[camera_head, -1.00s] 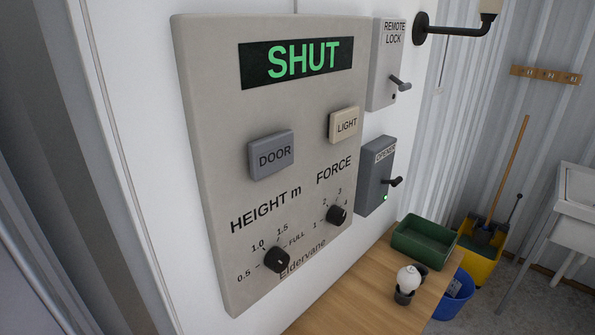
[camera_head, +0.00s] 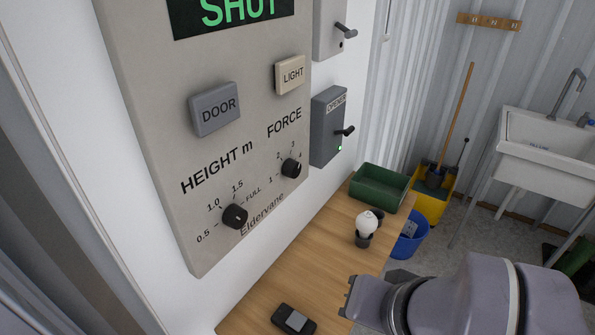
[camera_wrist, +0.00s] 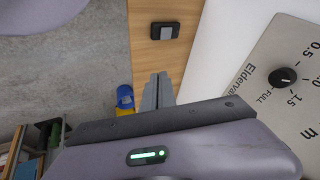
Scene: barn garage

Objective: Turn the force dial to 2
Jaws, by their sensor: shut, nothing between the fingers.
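The force dial (camera_head: 291,168) is a small black knob under the word FORCE on the beige Eldervane panel (camera_head: 150,130). Marks 1, 2 and 3 show around it; I cannot tell surely which its pointer faces. A similar black height dial (camera_head: 234,216) sits lower left and also shows at the right of the wrist view (camera_wrist: 283,78). My gripper (camera_head: 348,298) is at the lower right of the head view, to the right of and lower than both dials, apart from the panel. In the wrist view its fingers (camera_wrist: 157,90) are together and empty.
A wooden bench (camera_head: 335,235) runs below the panel, with a black device (camera_head: 293,320), a white round-topped object (camera_head: 366,222) and a green tray (camera_head: 380,190). DOOR (camera_head: 215,110) and LIGHT (camera_head: 290,75) buttons sit above the dials. A grey opener box (camera_head: 328,125) with a lever stands right of the panel.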

